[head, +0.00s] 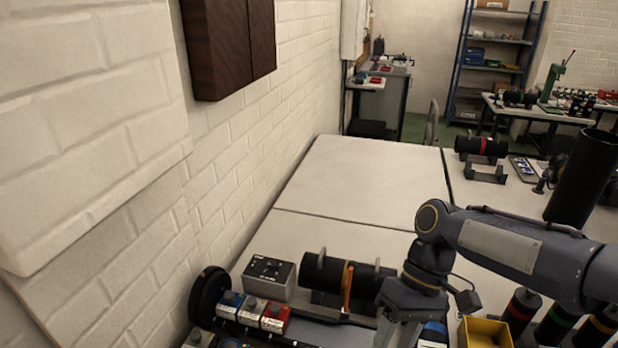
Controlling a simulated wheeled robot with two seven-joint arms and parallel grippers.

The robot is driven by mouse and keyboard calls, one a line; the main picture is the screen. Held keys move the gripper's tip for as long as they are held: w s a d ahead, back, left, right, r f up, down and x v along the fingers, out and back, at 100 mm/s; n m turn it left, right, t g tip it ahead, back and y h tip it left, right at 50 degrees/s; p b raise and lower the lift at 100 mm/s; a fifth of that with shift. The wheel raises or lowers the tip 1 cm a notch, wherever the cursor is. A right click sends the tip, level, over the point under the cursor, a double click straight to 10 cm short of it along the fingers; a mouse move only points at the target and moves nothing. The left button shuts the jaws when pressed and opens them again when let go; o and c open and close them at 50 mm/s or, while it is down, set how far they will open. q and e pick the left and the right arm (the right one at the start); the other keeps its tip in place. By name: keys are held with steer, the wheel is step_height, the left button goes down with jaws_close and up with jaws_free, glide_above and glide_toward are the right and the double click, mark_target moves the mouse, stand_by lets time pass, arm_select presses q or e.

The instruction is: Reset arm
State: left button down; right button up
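My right arm comes in from the right, and my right gripper (400,328) points down at the bottom edge, with its fingertips cut off by the frame. It appears beside the right end of a black cylinder (325,272) with an orange-yellow band, which lies on a dark cradle on the near table. I cannot tell whether the gripper touches anything. My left gripper is not in view.
A grey box (268,278) and several small blue and red boxes (274,317) stand left of the cylinder, by the white brick wall (230,150). A yellow bin (485,332) and several upright black cylinders stand right. The far tabletop (365,180) is clear.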

steer(key=s+d+f+m+t+b, duration=0.2)
steer(key=s+d+f+m+t, duration=0.2)
steer(key=s+t, duration=0.5)
steer(key=d+m+t, duration=0.2)
steer(key=d, duration=0.1)
steer(key=shift+f+b, duration=0.15)
steer(key=shift+b, duration=0.25)
